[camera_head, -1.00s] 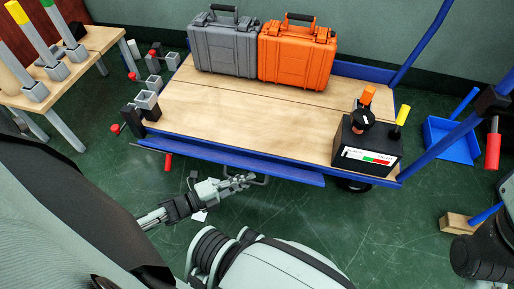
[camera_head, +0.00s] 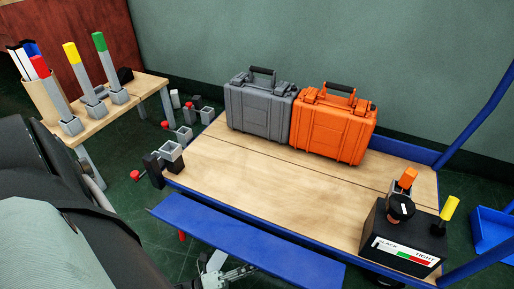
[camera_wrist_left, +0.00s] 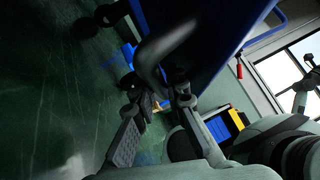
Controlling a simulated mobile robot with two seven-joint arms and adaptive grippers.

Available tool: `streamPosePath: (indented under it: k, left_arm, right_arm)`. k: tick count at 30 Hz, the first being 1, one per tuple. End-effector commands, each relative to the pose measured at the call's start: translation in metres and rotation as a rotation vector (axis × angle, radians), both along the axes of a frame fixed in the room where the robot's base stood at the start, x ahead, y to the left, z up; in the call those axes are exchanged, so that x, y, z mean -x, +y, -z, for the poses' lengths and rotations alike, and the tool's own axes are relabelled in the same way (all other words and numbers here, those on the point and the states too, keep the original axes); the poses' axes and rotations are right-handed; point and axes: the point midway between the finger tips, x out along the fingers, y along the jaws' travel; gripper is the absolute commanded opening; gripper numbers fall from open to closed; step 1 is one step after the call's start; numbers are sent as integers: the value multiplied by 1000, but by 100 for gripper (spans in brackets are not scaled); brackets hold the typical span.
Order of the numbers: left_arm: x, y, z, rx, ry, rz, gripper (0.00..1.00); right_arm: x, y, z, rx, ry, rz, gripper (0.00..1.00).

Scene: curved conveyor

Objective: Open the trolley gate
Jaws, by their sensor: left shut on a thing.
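The trolley's gate is the long blue panel (camera_head: 245,243) along the front edge of the wooden trolley deck (camera_head: 225,165). In the head view its broad face shows, tilted outward, with a gap to the deck at its left end. My left gripper (camera_head: 238,275) is low at the panel's outer side, partly hidden by it and cut by the picture's bottom edge. In the left wrist view my left gripper (camera_wrist_left: 155,118) is shut on the gate's dark curved handle (camera_wrist_left: 150,62), next to the blue panel (camera_wrist_left: 215,45). The exact contact is dim. My right gripper is not in view.
A grey case (camera_head: 258,107) and an orange case (camera_head: 333,124) stand on the deck. A black box (camera_head: 402,240) sits at its right front corner. Clamps with red knobs (camera_head: 136,175) line the left end. A table (camera_head: 110,105) with coloured-top posts stands left.

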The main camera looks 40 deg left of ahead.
Motion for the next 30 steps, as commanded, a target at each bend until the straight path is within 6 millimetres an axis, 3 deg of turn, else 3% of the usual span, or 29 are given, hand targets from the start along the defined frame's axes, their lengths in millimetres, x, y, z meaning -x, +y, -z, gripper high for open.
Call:
streamPosePath:
  k: [23, 24, 30]
  left_arm:
    - [4, -2, 1, -12, -55, 0, 0]
    - [4, -2, 1, -11, -54, 0, 14]
    - [3, -2, 2, -11, -53, -1, 34]
  right_arm:
    - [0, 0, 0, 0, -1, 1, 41]
    - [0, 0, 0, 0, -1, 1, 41]
    - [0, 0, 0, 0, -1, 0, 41]
